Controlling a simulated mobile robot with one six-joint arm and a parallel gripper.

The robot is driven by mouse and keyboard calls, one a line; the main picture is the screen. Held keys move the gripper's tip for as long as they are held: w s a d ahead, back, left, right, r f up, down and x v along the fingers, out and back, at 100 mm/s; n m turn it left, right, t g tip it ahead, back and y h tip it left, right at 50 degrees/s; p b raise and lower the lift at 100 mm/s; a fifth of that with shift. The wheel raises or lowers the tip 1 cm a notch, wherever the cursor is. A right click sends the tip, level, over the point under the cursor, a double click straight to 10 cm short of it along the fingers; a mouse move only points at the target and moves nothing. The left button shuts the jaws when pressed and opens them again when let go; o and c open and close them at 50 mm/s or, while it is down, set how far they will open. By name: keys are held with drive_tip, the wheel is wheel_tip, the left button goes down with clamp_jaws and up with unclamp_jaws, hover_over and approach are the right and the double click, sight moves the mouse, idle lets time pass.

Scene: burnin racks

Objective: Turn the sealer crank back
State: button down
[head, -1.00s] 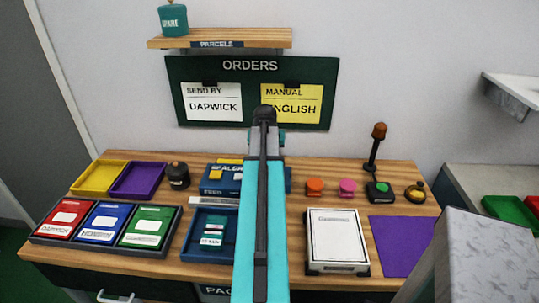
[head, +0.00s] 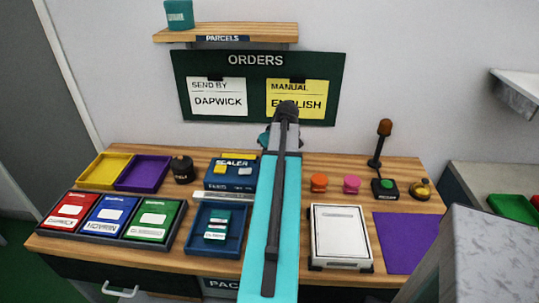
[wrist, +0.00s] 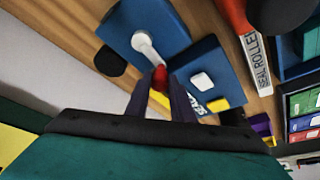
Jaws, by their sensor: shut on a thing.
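The sealer (head: 230,173) is a blue box with yellow and white buttons on the wooden bench, left of my arm in the head view. In the wrist view the sealer body (wrist: 190,65) shows beside its crank, a pale grey arm (wrist: 146,42) ending in a red knob (wrist: 159,77). My gripper (wrist: 161,86) is shut on the red knob, with its two dark fingers on either side of it. In the head view my arm hides the gripper and the crank.
A blue tray (head: 199,239) with teal packets sits in front of the sealer. A black round-topped thing (head: 182,170) stands to its left. Orange (head: 319,182) and pink (head: 351,184) knobs and a white board (head: 341,237) lie right of my arm. A seal roller label (wrist: 257,62) shows in the wrist view.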

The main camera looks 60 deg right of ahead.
drive_tip(key=shift+a+n, duration=0.2)
drive_tip(key=shift+n, duration=0.2)
drive_tip(key=c, duration=1.5)
unclamp_jaws()
drive_tip(key=shift+c, duration=0.2)
drive_tip(key=shift+r, duration=0.1)
drive_tip(key=shift+s+r, duration=0.2)
drive_tip(key=shift+r, duration=0.15)
drive_tip(key=b+v, duration=0.2)
drive_tip(key=v, duration=1.1)
drive_tip(key=shift+d, duration=0.1)
